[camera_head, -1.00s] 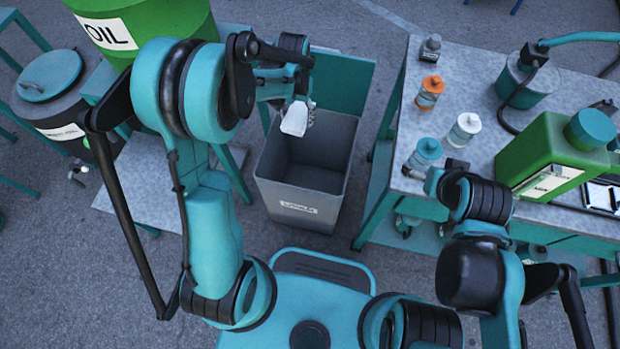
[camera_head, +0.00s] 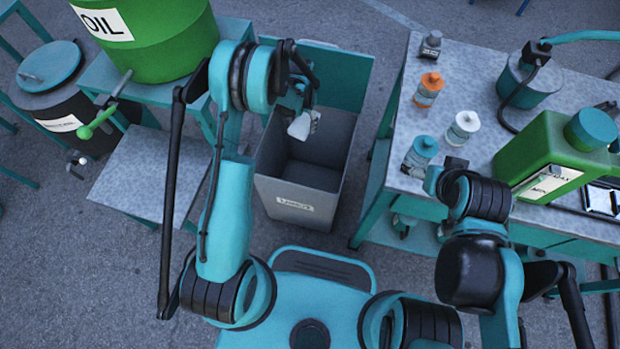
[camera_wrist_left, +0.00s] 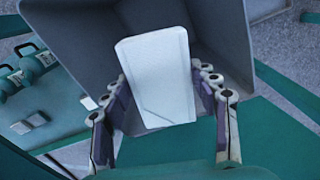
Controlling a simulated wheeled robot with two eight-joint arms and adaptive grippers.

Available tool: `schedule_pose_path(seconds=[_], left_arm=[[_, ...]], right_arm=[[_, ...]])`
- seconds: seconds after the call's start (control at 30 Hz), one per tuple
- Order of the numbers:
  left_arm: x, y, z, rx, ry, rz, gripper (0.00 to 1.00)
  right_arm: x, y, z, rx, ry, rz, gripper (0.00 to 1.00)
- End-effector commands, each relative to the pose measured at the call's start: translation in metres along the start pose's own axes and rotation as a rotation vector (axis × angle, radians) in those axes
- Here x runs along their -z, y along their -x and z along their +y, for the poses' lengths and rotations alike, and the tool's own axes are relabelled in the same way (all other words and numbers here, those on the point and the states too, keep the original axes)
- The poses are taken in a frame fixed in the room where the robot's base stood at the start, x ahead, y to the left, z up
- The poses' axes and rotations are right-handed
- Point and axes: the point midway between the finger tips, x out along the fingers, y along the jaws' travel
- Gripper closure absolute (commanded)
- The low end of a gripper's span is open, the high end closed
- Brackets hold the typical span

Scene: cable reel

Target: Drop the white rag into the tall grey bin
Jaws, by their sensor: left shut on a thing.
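The white rag (camera_head: 300,126) hangs from my left gripper (camera_head: 303,107), over the open mouth of the tall grey bin (camera_head: 297,204). In the left wrist view the rag (camera_wrist_left: 158,75) is a pale flat piece between the two fingers of the gripper (camera_wrist_left: 163,128), which is shut on it. The bin's inner walls (camera_wrist_left: 82,45) show behind the rag in that view.
A workbench (camera_head: 440,100) with several small bottles and a green can (camera_head: 550,155) stands right of the bin. A green oil drum (camera_head: 150,40) stands on a teal stand at the left. A dark barrel (camera_head: 50,100) with a teal lid is farther left.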

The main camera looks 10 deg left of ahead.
Motion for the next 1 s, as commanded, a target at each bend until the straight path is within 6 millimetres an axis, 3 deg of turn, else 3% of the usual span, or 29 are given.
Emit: schedule_pose_path(seconds=[0.13, 0.4, 0.43, 0.5, 0.83, 1.0], left_arm=[[0.0, -0.013, 0.0, 0.0, 0.0, 0.0, 0.68], [0.0, -0.013, 0.0, 0.0, 0.0, 0.0, 0.68], [0.0, -0.013, 0.0, 0.0, 0.0, 0.0, 0.33], [0.0, -0.013, 0.0, 0.0, 0.0, 0.0, 0.16], [0.0, -0.012, 0.0, 0.0, 0.0, 0.0, 0.16], [0.0, 0.008, 0.0, 0.0, 0.0, 0.0, 0.16]], right_arm=[[-0.004, -0.006, 0.0, 0.0, 0.0, 0.0, 0.14], [-0.004, -0.005, 0.0, 0.0, 0.0, 0.0, 0.14], [-0.004, -0.005, 0.0, 0.0, 0.0, 0.0, 0.14], [-0.004, -0.005, 0.0, 0.0, 0.0, 0.0, 0.14], [-0.004, -0.005, 0.0, 0.0, 0.0, 0.0, 0.14], [-0.004, -0.005, 0.0, 0.0, 0.0, 0.0, 0.14]])
